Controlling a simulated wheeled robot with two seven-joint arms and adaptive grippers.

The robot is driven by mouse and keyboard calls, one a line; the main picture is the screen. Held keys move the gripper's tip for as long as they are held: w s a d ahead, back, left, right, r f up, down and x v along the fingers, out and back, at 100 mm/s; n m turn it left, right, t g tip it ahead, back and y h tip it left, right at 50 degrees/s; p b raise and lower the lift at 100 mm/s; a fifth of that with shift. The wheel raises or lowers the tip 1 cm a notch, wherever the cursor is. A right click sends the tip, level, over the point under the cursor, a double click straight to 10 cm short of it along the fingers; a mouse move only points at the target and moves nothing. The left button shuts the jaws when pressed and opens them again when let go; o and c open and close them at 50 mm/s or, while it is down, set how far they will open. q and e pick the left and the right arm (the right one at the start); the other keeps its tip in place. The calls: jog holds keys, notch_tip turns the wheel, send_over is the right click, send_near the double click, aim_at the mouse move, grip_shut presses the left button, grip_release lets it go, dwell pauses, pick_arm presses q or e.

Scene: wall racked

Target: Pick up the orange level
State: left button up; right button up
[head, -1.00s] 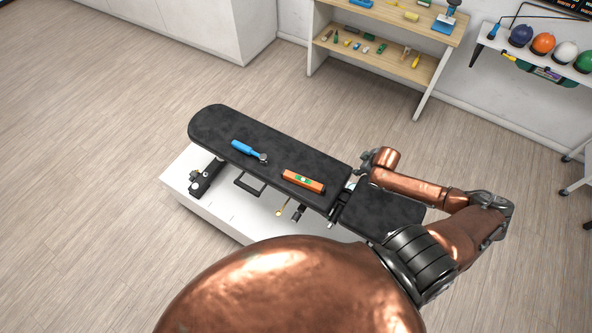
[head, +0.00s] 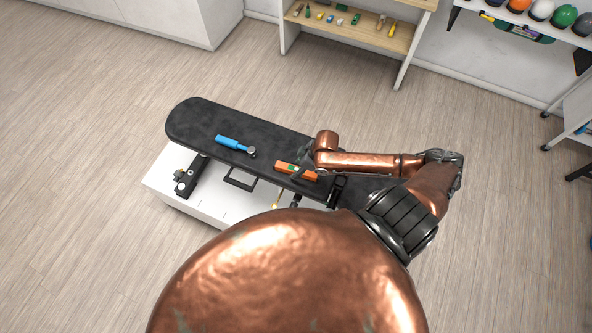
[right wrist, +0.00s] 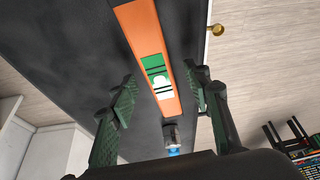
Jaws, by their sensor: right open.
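The orange level (head: 294,170) lies on the black padded bench top (head: 200,122), partly hidden at its right end by my right arm in the head view. In the right wrist view the level (right wrist: 143,38) shows its green and white label and runs between the two fingers. My right gripper (head: 303,158) is over the right part of the level. Its fingers (right wrist: 160,97) stand apart on either side of the level in the wrist view, with nothing held. I cannot tell the exact height of the fingers above the pad. My left gripper is not in view.
A blue-handled tool (head: 232,143) lies on the bench to the left of the level. The bench stands over a white base (head: 213,196). A wooden shelf (head: 350,30) with small tools is at the back. The floor around is clear.

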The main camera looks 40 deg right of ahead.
jog(key=shift+w+a+f, duration=0.15)
jog(key=shift+w+f, duration=0.05)
jog(key=shift+f, duration=0.5)
jog(key=c, duration=1)
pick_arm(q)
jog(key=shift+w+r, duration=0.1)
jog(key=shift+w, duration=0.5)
pick_arm(e)
grip_shut()
